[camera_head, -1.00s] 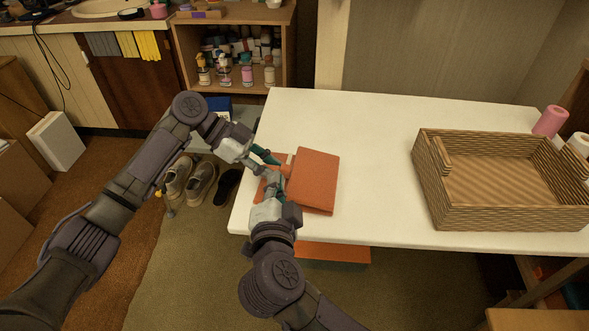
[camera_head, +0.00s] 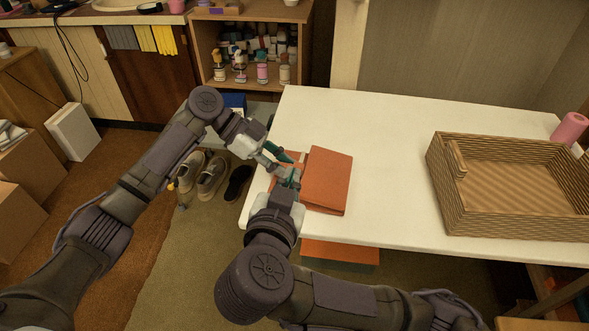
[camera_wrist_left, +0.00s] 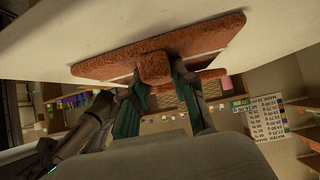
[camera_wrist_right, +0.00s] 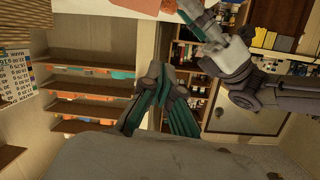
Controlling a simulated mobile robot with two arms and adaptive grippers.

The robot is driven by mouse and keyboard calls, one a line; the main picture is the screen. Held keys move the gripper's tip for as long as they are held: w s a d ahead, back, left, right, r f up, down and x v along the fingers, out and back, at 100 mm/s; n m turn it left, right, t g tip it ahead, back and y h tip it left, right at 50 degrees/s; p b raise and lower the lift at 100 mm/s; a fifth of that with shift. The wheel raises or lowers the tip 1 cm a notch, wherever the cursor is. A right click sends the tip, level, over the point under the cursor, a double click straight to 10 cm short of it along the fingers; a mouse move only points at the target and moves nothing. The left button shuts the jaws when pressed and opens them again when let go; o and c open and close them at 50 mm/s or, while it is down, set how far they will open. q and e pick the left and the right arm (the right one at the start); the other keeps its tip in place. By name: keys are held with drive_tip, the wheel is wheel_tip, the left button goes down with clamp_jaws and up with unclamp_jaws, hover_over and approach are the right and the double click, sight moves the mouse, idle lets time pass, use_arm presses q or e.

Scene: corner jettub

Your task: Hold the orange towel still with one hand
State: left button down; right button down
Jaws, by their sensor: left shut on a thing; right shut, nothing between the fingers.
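The orange towel (camera_head: 328,180) lies folded on the left part of the white table. Its left edge is at the grippers. My left gripper (camera_head: 291,163) reaches in from the left and is shut on the towel's edge. In the left wrist view the towel (camera_wrist_left: 157,68) shows a bunched fold between the green fingers of my left gripper (camera_wrist_left: 160,82). My right gripper (camera_head: 291,181) is just in front of the left one, close to the towel. In the right wrist view my right gripper (camera_wrist_right: 161,78) is shut and empty, and the towel (camera_wrist_right: 146,6) shows at the top.
The white table (camera_head: 390,150) is clear between the towel and a wicker basket (camera_head: 452,190) on the right. A pink roll (camera_head: 569,130) stands behind the basket. Shoes (camera_head: 212,174) lie on the floor left of the table. An orange thing (camera_head: 340,252) shows below the table edge.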

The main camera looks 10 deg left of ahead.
use_arm(q)
drive_tip(key=shift+s+a+f, duration=0.1)
drive_tip(key=shift+f, duration=0.25)
use_arm(e)
hover_over(297, 167)
drive_tip(key=s+d, duration=0.1)
drive_tip(key=s, duration=0.1)
wheel_tip(297, 167, down, 2)
drive_tip(key=shift+f, duration=0.15)
drive_tip(key=f, duration=0.3)
drive_tip(key=shift+a+f, duration=0.15)
drive_tip(key=shift+a, duration=0.1)
drive_tip(key=shift+a+f, duration=0.1)
drive_tip(key=shift+f, duration=0.25)
drive_tip(key=shift+f, duration=0.1)
drive_tip(key=shift+a+f+n, duration=0.15)
drive_tip(key=shift+f+n, duration=0.15)
